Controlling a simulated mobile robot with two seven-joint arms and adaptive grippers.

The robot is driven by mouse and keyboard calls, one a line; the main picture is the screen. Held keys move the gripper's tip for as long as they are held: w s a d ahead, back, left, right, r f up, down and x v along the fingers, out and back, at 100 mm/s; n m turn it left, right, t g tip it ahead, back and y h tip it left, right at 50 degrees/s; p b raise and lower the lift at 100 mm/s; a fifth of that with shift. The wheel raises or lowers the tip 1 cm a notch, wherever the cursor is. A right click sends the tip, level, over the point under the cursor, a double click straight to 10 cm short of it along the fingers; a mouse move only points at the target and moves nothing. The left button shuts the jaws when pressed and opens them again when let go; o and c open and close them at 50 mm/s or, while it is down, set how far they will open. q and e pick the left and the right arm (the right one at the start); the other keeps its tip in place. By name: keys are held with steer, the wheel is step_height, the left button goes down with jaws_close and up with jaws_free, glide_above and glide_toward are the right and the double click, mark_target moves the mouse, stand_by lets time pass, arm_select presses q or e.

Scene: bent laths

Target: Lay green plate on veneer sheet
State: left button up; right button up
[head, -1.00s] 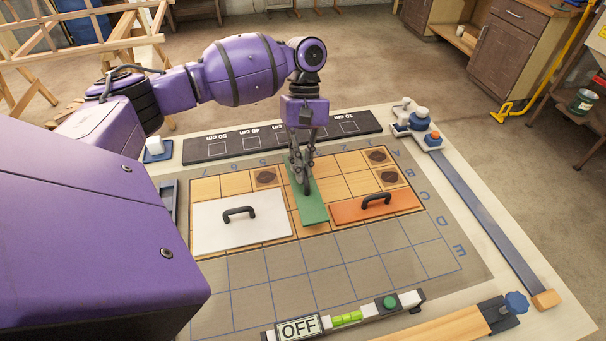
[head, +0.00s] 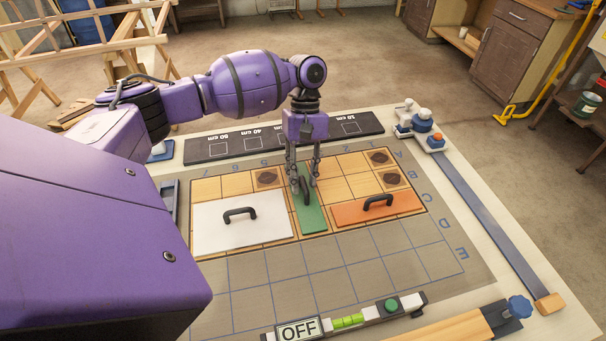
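The green plate (head: 313,215) lies in the head view on the veneer sheet (head: 361,186), a tan wood sheet with a dark grid and dark knots. The plate fills the gap between the white plate (head: 265,228) and the orange plate (head: 350,213). Its dark handle (head: 305,191) stands up near its far part. My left gripper (head: 304,184) is over the green plate, with its two fingers apart on either side of the handle. The fingers partly cover the plate's far end. My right gripper is out of view.
The grey gridded mat (head: 370,283) is bare in front of the sheet. A black strip with size marks (head: 225,147) lies behind. A blue-grey rail (head: 480,213) runs along the right.

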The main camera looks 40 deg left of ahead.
arm_select(q)
steer(key=v, duration=1.2)
steer(key=shift+d, duration=0.1)
